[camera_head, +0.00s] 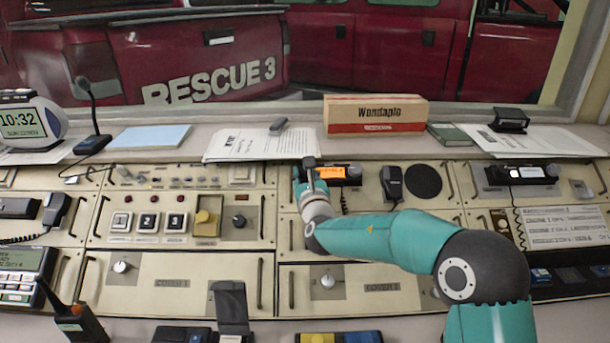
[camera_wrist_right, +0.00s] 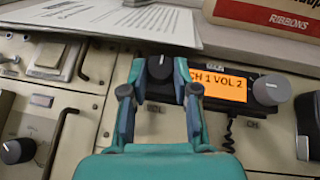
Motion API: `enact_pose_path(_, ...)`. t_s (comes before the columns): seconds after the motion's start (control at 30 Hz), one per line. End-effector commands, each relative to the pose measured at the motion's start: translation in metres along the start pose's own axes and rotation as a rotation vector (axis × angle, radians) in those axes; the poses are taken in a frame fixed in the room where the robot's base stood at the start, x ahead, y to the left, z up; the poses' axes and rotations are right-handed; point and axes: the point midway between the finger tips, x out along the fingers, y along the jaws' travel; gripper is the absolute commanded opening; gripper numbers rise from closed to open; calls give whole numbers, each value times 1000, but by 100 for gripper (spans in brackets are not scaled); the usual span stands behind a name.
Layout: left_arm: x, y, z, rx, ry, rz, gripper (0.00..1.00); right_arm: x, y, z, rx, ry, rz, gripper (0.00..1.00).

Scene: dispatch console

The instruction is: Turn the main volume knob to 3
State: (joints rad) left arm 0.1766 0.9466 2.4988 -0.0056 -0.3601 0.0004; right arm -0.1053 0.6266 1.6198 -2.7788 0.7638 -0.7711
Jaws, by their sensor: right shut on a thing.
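The radio has an orange display (camera_wrist_right: 220,88) that reads "CH 1 VOL 2"; it also shows small in the head view (camera_head: 331,172). The dark volume knob (camera_wrist_right: 160,67) is at the display's left, above a label that seems to read "VOL". My right gripper (camera_wrist_right: 161,75) is shut on this knob, one finger on each side. In the head view my right gripper (camera_head: 309,168) reaches the radio's left end and hides the knob. A grey knob (camera_wrist_right: 271,89) at the display's right sits above a "CH" label. My left gripper is not in view.
Papers (camera_head: 245,145) lie on the ledge just behind the gripper, with a Wondaplo box (camera_head: 375,114) to their right. A handset (camera_head: 392,182) and round speaker (camera_head: 424,181) are right of the radio. Another dark knob (camera_head: 239,221) is on the left panel.

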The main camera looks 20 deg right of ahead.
Motion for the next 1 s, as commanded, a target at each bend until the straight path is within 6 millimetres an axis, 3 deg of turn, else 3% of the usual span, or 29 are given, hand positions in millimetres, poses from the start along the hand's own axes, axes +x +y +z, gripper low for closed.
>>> enact_pose_path(0.57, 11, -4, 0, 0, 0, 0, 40, 1, 10, 1, 174, 16, -268, 0)
enact_pose_path(1.0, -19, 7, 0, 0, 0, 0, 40, 5, 14, 8, 371, 38, -581, 0)
